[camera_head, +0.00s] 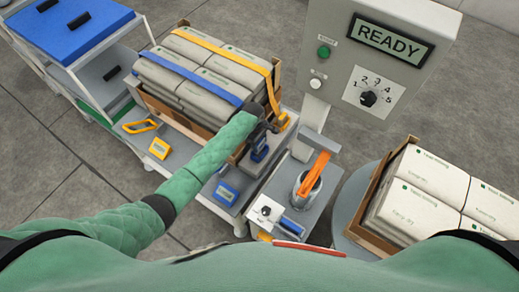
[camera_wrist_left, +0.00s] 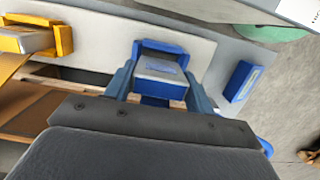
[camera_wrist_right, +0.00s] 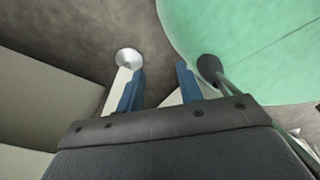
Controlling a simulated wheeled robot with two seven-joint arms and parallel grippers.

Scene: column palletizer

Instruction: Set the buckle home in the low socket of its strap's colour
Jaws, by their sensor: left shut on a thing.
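My left gripper (camera_head: 262,128) is at the right end of the strapped load. In the left wrist view its fingers (camera_wrist_left: 158,88) are shut on the blue buckle (camera_wrist_left: 158,70), which has a grey face. A blue frame shows behind the buckle; I cannot tell whether it is seated there. A blue socket (camera_head: 227,193) lies low on the deck nearer me, and a yellow socket (camera_head: 159,148) sits low to the left. The blue strap (camera_head: 190,78) and yellow strap (camera_head: 222,48) cross the bags. My right gripper (camera_wrist_right: 160,85) is open and empty, seen only in its own wrist view.
A control post (camera_head: 375,50) reading READY stands behind right. A stand with an orange lever (camera_head: 314,172) is right of my left gripper. A second bag stack (camera_head: 430,185) is at far right. A cart with a blue top (camera_head: 70,28) is at back left.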

